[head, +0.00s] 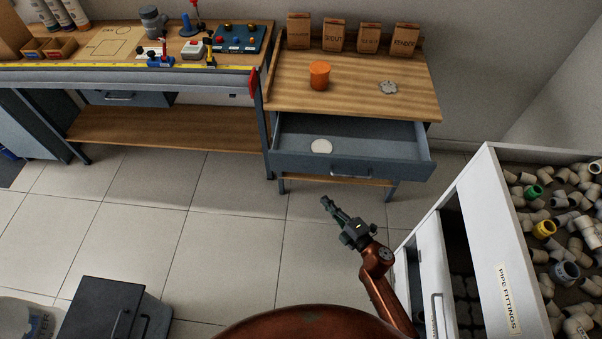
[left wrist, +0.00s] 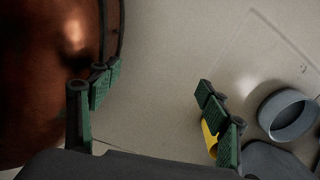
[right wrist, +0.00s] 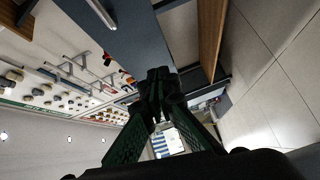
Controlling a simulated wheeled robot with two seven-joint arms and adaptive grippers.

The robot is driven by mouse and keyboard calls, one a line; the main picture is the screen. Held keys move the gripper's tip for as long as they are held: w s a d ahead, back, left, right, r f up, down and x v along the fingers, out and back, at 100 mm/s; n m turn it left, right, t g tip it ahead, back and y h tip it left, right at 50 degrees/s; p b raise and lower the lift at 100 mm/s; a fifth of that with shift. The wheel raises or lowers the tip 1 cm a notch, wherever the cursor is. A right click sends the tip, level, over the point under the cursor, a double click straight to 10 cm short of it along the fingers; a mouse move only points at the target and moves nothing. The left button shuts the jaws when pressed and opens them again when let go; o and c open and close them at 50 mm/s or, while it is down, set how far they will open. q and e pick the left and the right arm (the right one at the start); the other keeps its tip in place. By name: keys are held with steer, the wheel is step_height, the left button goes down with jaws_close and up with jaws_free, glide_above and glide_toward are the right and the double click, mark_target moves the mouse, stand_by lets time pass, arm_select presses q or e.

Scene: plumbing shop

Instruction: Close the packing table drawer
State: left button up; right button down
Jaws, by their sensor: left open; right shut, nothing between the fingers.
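The packing table drawer (head: 370,137) is pulled open, blue-grey inside and out, with a bar handle (head: 351,173) on its front. A pale round disc (head: 321,146) lies in it at the left. The packing table (head: 290,88) has a wooden top above it. My right gripper (head: 325,203) is shut and empty, in front of and below the drawer, apart from it. In the right wrist view its fingers (right wrist: 155,75) meet, and a blue-grey panel with a bar handle shows beyond. My left gripper (left wrist: 150,105) is open and empty in its wrist view; it is not visible in the head view.
An orange cylinder (head: 320,75) and a grey flange (head: 388,87) are on the packing table, with several brown bags behind. A white pipe fittings cabinet (head: 473,210) stands at right. A workbench (head: 160,75) is at left.

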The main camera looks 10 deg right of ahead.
step_height(320, 180, up, 3)
steer(key=a+n+y+b, duration=0.1)
steer(key=a+n+y, duration=0.1)
steer(key=a, duration=0.1)
steer(key=b, duration=0.2)
glide_toward(296, 164)
steer(key=a, duration=0.4)
steer(key=w, duration=0.4)
steer(key=shift+d+b, duration=0.3)
arm_select(q)
steer(key=w+r, duration=0.2)
steer(key=w, duration=0.4)
steer(key=shift+w+d, duration=0.15)
steer(key=shift+d, duration=0.1)
arm_select(e)
steer(key=shift+w+d+r, duration=0.1)
steer(key=shift+w+d, duration=0.05)
steer(key=shift+w, duration=0.3)
